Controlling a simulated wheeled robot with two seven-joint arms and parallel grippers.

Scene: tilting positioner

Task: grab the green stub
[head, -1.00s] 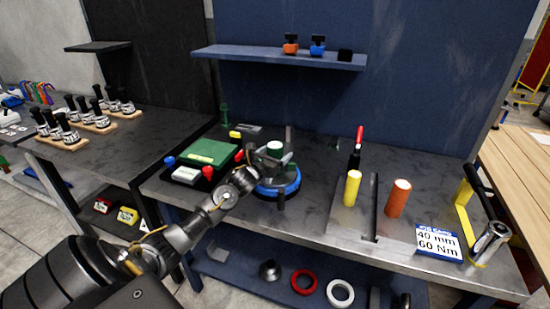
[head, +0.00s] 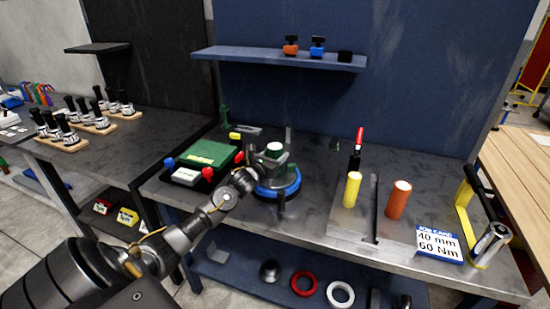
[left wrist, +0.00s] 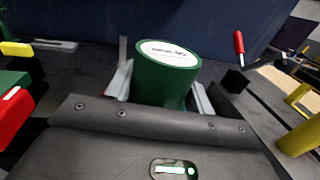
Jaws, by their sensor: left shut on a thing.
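The green stub (head: 274,149) is a short green cylinder with a pale label on its top. It stands above the blue-ringed positioner (head: 282,188) in the head view. In the left wrist view the stub (left wrist: 166,78) rises upright between the fingers, its lower part hidden by the gripper body. My left gripper (head: 272,162) reaches in from the left and is shut on the stub. One finger shows on each side of it in the left wrist view. My right gripper is not in view.
Left of the positioner is a green-topped box (head: 208,153) with red and blue knobs. To the right stand a yellow cylinder (head: 352,189), an orange cylinder (head: 398,200) and a red-tipped tool (head: 358,145). A blue shelf (head: 270,60) hangs behind.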

